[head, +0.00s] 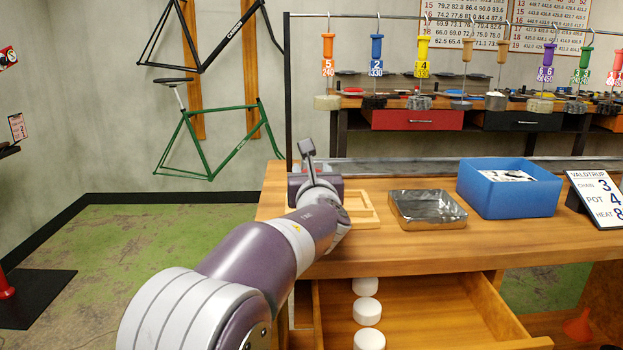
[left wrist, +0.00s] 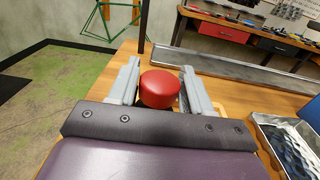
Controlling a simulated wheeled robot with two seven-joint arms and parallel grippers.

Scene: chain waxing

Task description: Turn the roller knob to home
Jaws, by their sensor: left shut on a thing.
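The red round knob (left wrist: 158,88) shows in the left wrist view, upright between the two grey fingers of my left gripper (left wrist: 160,72). The fingers are shut on its sides. In the head view my left gripper (head: 309,165) is at the left end of the wooden bench, and it and my arm mostly hide the knob. No mark on the knob shows its turn angle. My right gripper is in neither view.
A foil-lined tray (head: 428,224), a blue bin (head: 507,200) and a sign (head: 597,199) reading chain 3, pot 4, heat 8 stand to the right. A wooden frame (head: 369,219) lies beside my gripper. Below, an open drawer (head: 430,325) holds white round pieces.

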